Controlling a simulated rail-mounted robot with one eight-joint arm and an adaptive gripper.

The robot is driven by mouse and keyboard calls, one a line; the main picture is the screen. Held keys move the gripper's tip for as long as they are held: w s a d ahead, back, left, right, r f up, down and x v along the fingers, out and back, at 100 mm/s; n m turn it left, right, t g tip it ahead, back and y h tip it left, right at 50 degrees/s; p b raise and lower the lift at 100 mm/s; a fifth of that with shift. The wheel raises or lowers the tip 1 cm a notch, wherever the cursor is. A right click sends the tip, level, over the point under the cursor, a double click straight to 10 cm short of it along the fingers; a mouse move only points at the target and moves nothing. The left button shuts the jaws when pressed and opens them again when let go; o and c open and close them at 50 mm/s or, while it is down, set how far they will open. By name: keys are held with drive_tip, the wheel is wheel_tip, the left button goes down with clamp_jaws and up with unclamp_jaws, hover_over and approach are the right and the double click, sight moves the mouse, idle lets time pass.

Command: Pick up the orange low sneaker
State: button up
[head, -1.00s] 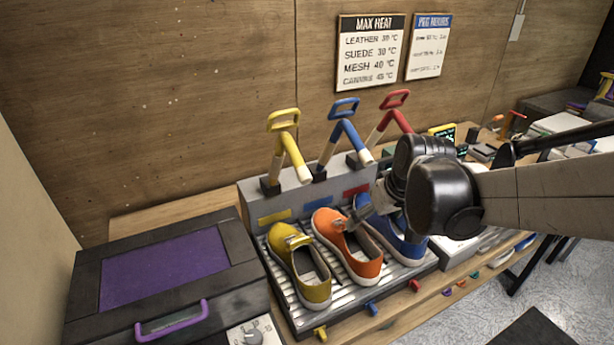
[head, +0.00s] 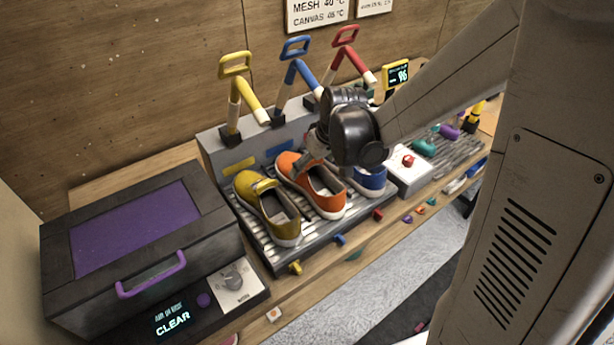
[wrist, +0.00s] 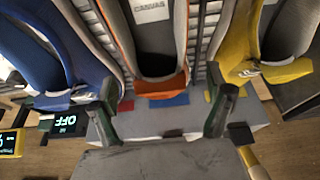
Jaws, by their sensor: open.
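The orange low sneaker (head: 331,204) stands on the ribbed rack between the yellow sneaker (head: 282,226) and the blue sneaker (head: 370,184). In the wrist view, the orange sneaker (wrist: 158,86) lies between the two spread fingers of my gripper (wrist: 168,90). An insole label reading CANVAS shows inside it. The fingers are open, and I cannot tell whether either touches the sneaker.
Yellow (head: 243,95), blue (head: 301,75) and red (head: 348,55) levers rise behind the rack. A dark box with a purple lid panel (head: 136,228) stands at left. A white box with a red button (head: 408,161) is at right. The yellow and blue sneakers sit close beside the fingers.

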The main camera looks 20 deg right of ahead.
sight(309, 174)
drive_tip(key=shift+x, duration=2)
drive_tip(key=shift+w, duration=0.2)
drive_tip(key=shift+r, duration=0.1)
drive_tip(key=c, duration=1.6)
